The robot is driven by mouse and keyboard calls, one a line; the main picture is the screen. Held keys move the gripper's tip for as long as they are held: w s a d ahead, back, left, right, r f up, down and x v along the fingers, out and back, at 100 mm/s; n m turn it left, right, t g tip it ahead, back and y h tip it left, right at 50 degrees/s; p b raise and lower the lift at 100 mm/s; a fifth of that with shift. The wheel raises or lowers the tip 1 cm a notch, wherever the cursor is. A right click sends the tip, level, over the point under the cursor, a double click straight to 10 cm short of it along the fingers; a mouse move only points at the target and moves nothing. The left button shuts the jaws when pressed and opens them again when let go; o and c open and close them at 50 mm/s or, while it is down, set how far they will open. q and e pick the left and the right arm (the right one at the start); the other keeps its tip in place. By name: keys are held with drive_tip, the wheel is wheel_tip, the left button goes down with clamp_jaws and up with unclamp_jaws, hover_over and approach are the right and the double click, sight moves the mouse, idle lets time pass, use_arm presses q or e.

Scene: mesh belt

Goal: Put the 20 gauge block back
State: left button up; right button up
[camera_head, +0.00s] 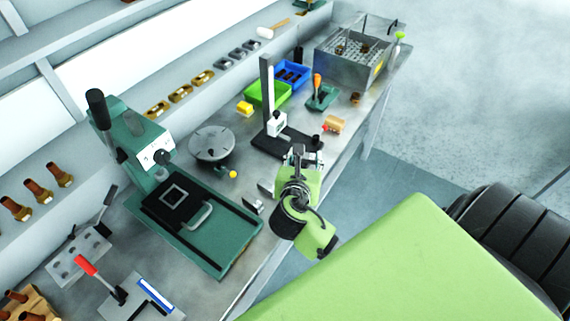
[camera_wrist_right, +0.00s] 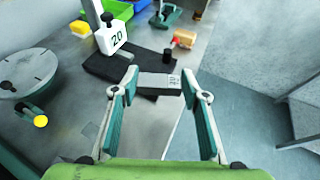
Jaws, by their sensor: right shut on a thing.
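My right gripper (camera_head: 298,152) reaches over the bench's front edge beside the height gauge. In the wrist view the right gripper (camera_wrist_right: 160,80) is shut on a small grey gauge block (camera_wrist_right: 156,81). The block lies crosswise between the fingertips, with dark marks at its right end that look like a 20. Just beyond it is the black base (camera_wrist_right: 110,66) of the height gauge, whose white slider (camera_wrist_right: 112,38) reads 20. The gauge's column (camera_head: 267,90) stands upright in the head view. I cannot tell whether the block touches the base. My left gripper is not in view.
A green press (camera_head: 225,235) and a round grey plate (camera_head: 212,143) stand left of the gauge. Green (camera_head: 268,94) and blue (camera_head: 291,74) bins and a metal basin (camera_head: 345,66) are behind it. An orange-tan part (camera_head: 334,124) lies right of the gauge base.

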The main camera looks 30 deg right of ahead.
drive_tip(key=w+f, duration=0.1)
drive_tip(key=w+a+f, duration=0.1)
drive_tip(key=w+f, duration=0.1)
drive_tip(key=w+a+f, duration=0.1)
drive_tip(key=f, duration=0.1)
drive_tip(key=shift+w+a+f, duration=0.15)
drive_tip(key=shift+f, duration=0.05)
drive_tip(key=shift+w+a+f, duration=0.25)
drive_tip(key=shift+f, duration=0.1)
drive_tip(key=shift+w+a+f, duration=0.15)
drive_tip(key=shift+f, duration=0.2)
wheel_tip(320, 180, down, 3)
drive_tip(key=shift+r+p, duration=0.15)
drive_tip(key=shift+p, duration=0.4)
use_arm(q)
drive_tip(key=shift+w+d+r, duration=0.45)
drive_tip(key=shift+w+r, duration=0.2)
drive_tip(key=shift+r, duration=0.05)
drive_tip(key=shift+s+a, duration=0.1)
use_arm(e)
drive_tip(key=shift+f, duration=0.4)
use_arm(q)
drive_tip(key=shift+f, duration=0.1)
use_arm(e)
drive_tip(key=o, duration=1.4)
